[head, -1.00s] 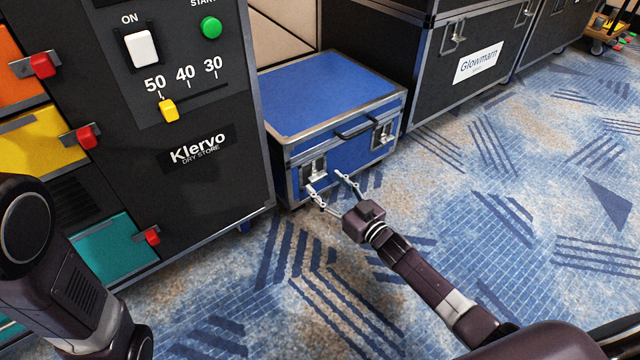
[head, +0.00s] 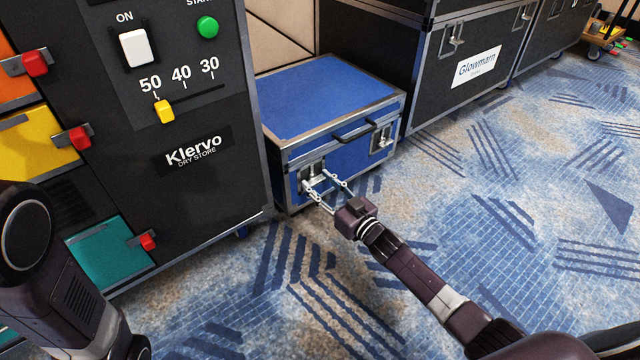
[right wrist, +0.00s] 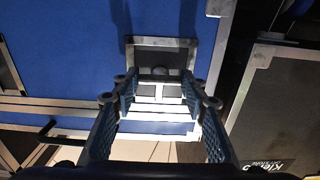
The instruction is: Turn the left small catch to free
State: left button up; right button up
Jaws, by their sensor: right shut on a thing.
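The blue case (head: 325,100) stands on the carpet with a metal-edged lid and a handle (head: 354,130) on its front. The left small catch (head: 314,169) is a metal piece in a plate at the left of the case's front. My right gripper (head: 318,180) is shut on this catch, one finger on each side. In the right wrist view the catch (right wrist: 160,72) shows between the fingers (right wrist: 157,88), which partly cover the plate. The right small catch (head: 382,138) is clear of any gripper. My left arm shows at the lower left, its gripper out of view.
The black Klervo cabinet (head: 190,180) stands close on the left of the case, with red latches and a yellow slider. A black Glowmann case (head: 470,75) stands behind on the right. The patterned carpet (head: 480,220) in front is open.

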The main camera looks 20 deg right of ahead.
jog(key=shift+n, duration=0.3)
jog(key=n+p, duration=0.2)
jog(key=n, duration=1)
jog(key=shift+a+n, duration=0.1)
jog(key=shift+n, duration=0.2)
jog(key=n+b, duration=0.1)
jog(key=n, duration=0.3)
jog(key=shift+f+n, duration=0.1)
jog(key=shift+n, duration=0.2)
jog(key=o, duration=1.2)
jog(key=shift+c, duration=0.2)
